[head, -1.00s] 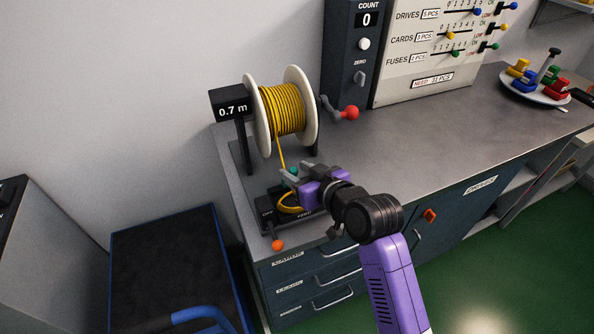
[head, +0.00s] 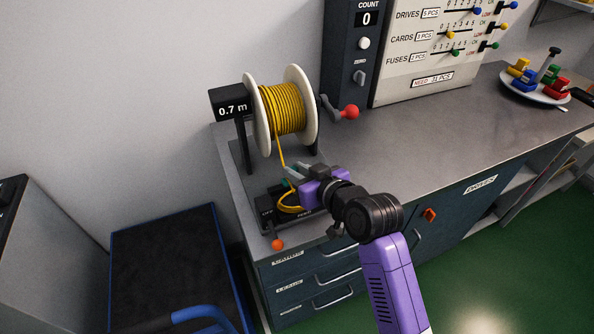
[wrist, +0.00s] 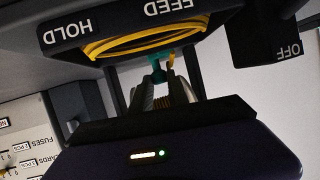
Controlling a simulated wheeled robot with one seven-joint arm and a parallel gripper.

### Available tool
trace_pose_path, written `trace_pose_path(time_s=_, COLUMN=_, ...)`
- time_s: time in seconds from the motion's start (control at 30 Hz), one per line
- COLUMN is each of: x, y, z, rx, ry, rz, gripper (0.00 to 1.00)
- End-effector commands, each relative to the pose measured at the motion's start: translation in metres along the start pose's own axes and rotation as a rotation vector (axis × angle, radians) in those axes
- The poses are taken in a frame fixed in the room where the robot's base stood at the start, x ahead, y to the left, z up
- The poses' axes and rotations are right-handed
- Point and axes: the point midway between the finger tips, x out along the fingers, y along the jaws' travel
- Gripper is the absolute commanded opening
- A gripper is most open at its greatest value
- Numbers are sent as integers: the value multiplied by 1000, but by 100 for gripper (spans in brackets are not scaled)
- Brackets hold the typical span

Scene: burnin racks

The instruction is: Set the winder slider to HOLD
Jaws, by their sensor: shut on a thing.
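The winder is a black unit at the bench's left end, with a white-flanged spool of yellow cord (head: 283,108) above its base. A teal slider knob (wrist: 157,72) shows between my fingertips in the wrist view, nearer the FEED label (wrist: 172,6) than the HOLD label (wrist: 68,31). My gripper (head: 293,176) reaches over the winder base and is shut on the teal knob. The wrist and fingers hide much of the slider track, so its exact setting cannot be told.
Yellow cord hangs from the spool to a loop (head: 290,207) on the base, close to my fingers. An orange ball knob (head: 278,244) sticks out at the front near OFF. A red-knobbed crank (head: 350,112) stands right of the spool. The bench middle (head: 400,140) is clear.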

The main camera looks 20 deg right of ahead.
Motion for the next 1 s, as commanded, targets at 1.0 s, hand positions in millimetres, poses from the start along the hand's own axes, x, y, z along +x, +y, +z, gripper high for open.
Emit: trace_pose_path(time_s=1.0, x=-2, y=17, z=0, rx=5, ry=-2, rz=4, gripper=0)
